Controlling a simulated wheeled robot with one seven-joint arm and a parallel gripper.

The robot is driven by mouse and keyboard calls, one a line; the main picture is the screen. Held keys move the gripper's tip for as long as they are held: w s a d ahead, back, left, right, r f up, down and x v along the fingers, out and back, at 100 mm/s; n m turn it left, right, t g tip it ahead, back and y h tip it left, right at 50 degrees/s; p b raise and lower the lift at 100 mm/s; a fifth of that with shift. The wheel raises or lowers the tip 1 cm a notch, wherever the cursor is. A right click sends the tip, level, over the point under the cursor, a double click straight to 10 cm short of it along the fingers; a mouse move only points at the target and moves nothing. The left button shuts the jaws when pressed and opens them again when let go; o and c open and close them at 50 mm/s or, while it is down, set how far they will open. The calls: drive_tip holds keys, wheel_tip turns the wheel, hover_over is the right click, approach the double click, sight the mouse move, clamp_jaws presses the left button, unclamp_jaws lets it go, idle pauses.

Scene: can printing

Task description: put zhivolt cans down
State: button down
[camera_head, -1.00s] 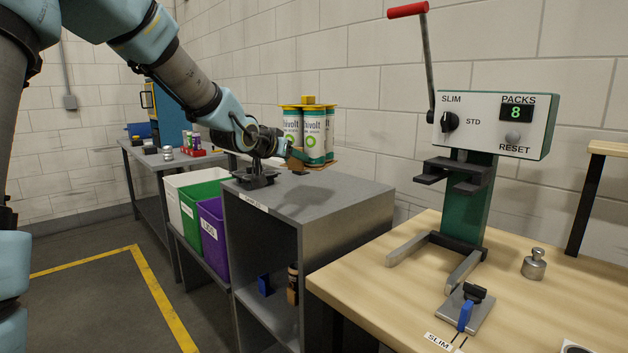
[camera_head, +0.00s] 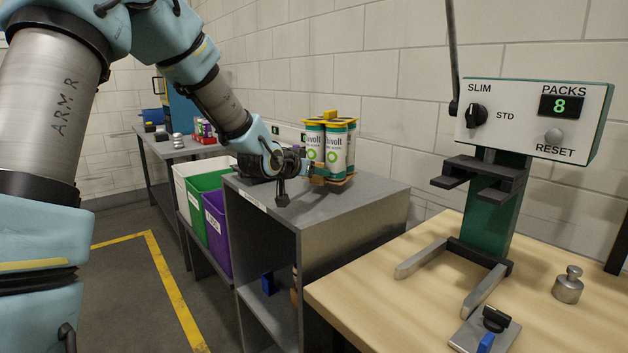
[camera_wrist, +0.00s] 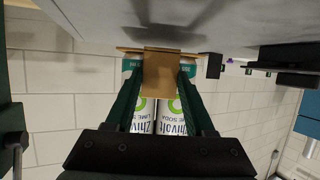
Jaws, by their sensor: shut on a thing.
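A pack of several white and green Zhivolt cans (camera_head: 337,150) with a yellow top holder (camera_head: 331,117) stands upright on a thin brown base (camera_head: 341,182). My gripper (camera_head: 312,173) reaches in from the left at the pack's lower part. In the wrist view, which is upside down, my gripper (camera_wrist: 160,85) is shut on a brown tab (camera_wrist: 174,68) in front of the cans (camera_wrist: 170,118). The pack is at the far right part of the grey cabinet's top (camera_head: 370,196), very low over it. I cannot tell whether the base touches it.
White, green (camera_head: 207,192) and purple (camera_head: 217,225) bins stand left of the cabinet. A wooden table (camera_head: 400,310) at the right bears a green press (camera_head: 490,215) with a display reading 8 and a metal weight (camera_head: 568,285). The cabinet top's front is clear.

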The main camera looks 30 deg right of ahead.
drive_tip(key=shift+f, duration=1.25)
drive_tip(key=shift+f, duration=0.2)
drive_tip(key=shift+c, duration=1.3)
unclamp_jaws()
drive_tip(key=shift+r, duration=0.1)
drive_tip(key=shift+r, duration=0.1)
